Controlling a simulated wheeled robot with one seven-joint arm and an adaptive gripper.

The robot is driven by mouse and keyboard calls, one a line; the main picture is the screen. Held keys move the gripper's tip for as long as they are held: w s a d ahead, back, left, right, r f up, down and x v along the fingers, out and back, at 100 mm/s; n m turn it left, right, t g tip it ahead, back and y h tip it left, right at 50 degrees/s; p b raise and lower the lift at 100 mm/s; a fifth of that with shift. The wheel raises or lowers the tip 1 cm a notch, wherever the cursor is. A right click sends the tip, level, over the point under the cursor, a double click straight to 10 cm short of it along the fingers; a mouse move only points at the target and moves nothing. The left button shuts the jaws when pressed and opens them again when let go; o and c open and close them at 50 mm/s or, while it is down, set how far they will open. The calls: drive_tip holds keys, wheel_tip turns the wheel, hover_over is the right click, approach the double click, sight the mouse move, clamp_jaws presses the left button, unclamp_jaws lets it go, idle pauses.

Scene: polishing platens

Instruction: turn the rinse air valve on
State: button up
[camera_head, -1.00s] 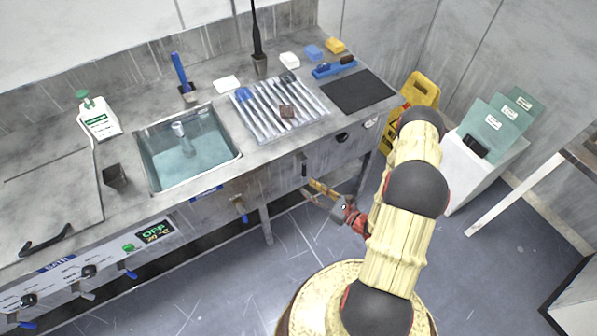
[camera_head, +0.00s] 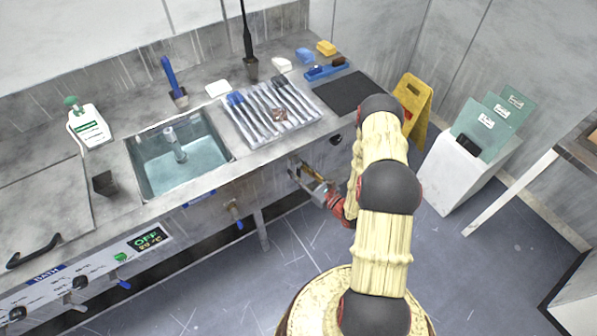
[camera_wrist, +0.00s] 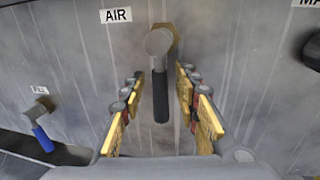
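The rinse air valve (camera_wrist: 160,44) is on the grey front panel in the wrist view, beside the "AIR" label (camera_wrist: 116,15). It has a round grey hub, a brass fitting behind it and a dark handle (camera_wrist: 160,100) hanging straight down. My gripper (camera_wrist: 160,82) is open, with its yellow fingers on either side of the handle. Gaps show between the fingers and the handle. In the head view, my gripper (camera_head: 298,172) is at the panel below the brush tray, and it largely hides the valve.
A blue-handled valve (camera_wrist: 42,136) with its own label is left of the air valve; a dark knob (camera_wrist: 313,50) is at the right. Above are the sink (camera_head: 180,160) and the brush tray (camera_head: 262,138). A yellow floor sign (camera_head: 413,105) stands behind my arm.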

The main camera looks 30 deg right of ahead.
drive_tip(key=c, duration=0.3)
drive_tip(key=c, duration=0.4)
clamp_jaws()
